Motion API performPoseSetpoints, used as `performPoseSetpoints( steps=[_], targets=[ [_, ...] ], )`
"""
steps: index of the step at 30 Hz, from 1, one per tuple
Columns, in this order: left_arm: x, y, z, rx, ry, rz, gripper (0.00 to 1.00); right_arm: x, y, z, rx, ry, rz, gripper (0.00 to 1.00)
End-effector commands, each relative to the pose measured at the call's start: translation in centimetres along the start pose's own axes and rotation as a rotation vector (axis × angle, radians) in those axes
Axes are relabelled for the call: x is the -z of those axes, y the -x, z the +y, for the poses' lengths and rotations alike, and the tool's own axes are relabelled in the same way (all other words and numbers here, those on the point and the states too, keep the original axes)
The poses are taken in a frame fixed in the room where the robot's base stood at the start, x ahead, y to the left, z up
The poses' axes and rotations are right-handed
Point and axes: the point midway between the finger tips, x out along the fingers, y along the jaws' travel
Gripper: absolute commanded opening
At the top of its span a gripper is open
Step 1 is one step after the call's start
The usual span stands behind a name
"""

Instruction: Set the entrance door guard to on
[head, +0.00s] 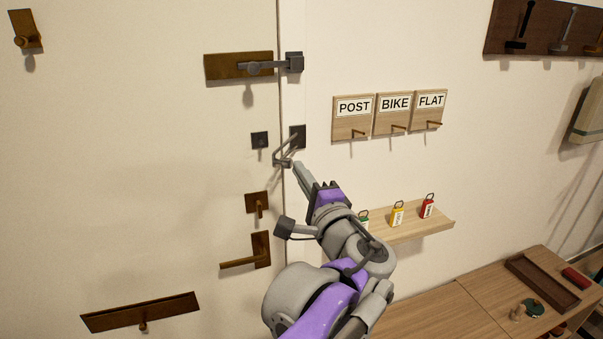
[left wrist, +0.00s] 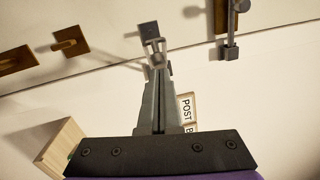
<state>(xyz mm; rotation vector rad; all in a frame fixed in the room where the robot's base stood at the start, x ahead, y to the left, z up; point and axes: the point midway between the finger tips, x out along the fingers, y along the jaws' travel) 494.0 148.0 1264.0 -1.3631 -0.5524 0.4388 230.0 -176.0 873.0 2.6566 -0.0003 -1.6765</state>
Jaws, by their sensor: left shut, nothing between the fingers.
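The door guard is a dark grey bent bar (head: 282,153) hinged on a square plate (head: 298,131) on the door frame. The bar juts out from the wall, with its free end low and left of the plate. Its small dark counterpart plate (head: 260,140) sits on the door, apart from the bar. My left gripper (head: 299,168) is shut and empty, its tips just right of the bar's free end. In the left wrist view the closed fingertips (left wrist: 158,72) overlap the bar (left wrist: 154,48); I cannot tell whether they touch. My right gripper is not in view.
A sliding bolt (head: 262,68) is above the guard; a brass handle (head: 262,250) is below. Wooden POST, BIKE and FLAT hook boards (head: 394,116) hang right. A shelf (head: 425,228) with coloured padlocks lies behind my arm. A wooden bench (head: 450,300) stands below.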

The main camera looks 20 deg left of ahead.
Motion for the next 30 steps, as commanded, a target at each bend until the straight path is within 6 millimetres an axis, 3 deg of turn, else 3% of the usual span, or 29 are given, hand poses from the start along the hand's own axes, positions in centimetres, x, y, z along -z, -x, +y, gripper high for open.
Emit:
performPoseSetpoints(
  steps=[14,30],
  targets=[
    [-0.5,-0.1,0.0,0.000,0.000,-0.002,0.00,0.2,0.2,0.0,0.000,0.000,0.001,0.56],
    [-5.5,-2.9,0.6,0.001,0.000,-0.006,0.00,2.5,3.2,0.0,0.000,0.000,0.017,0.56]
  ],
)
